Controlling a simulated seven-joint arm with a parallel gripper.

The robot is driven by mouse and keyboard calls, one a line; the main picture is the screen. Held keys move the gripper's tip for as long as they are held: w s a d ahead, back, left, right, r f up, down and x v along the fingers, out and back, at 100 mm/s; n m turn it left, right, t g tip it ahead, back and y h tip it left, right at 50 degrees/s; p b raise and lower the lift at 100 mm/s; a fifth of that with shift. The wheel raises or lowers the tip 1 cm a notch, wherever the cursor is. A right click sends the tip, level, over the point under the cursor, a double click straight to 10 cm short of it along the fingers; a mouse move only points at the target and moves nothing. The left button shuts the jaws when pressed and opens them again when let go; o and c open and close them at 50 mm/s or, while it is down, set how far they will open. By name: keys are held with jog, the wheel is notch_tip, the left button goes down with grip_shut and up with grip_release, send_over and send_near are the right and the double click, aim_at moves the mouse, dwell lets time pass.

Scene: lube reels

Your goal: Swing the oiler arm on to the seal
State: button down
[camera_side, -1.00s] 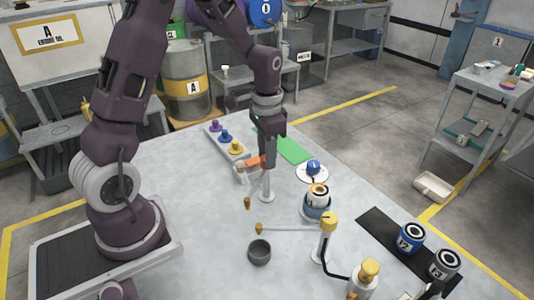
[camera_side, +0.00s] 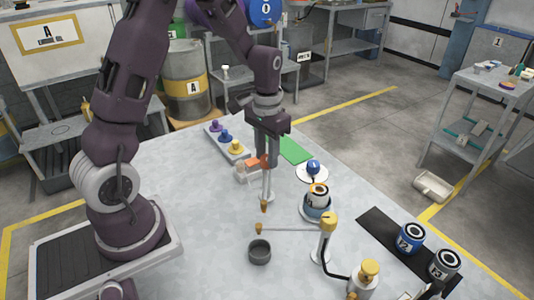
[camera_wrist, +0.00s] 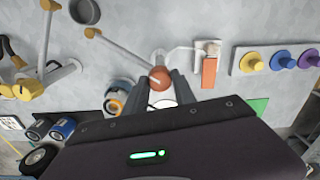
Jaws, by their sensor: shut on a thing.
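An oiler stands on the table with a thin pale post and a light arm ending in a brass tip (camera_side: 264,206); this tip also shows in the wrist view (camera_wrist: 90,33). My gripper (camera_side: 264,160) is over its post, the fingers closed around the orange knob (camera_wrist: 160,78) at the top. A second oiler with a yellow knob (camera_side: 328,222) has its arm reaching left to a brass tip (camera_side: 258,228). A dark grey cup-like ring (camera_side: 260,250) sits in front of that tip. I cannot tell which piece is the seal.
A blue-and-white reel (camera_side: 318,193) and a blue knob on a white plate (camera_side: 313,170) stand right of my gripper. A white piece with an orange block (camera_wrist: 209,72) is close by. Purple, blue and yellow knobs (camera_side: 235,147) line a strip behind.

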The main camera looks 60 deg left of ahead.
jog(key=n, duration=1.1)
jog(key=shift+w, duration=0.1)
jog(key=shift+n, duration=1.9)
jog(key=c, duration=1)
grip_release()
jog(key=shift+c, duration=0.2)
jog(key=shift+r, duration=0.1)
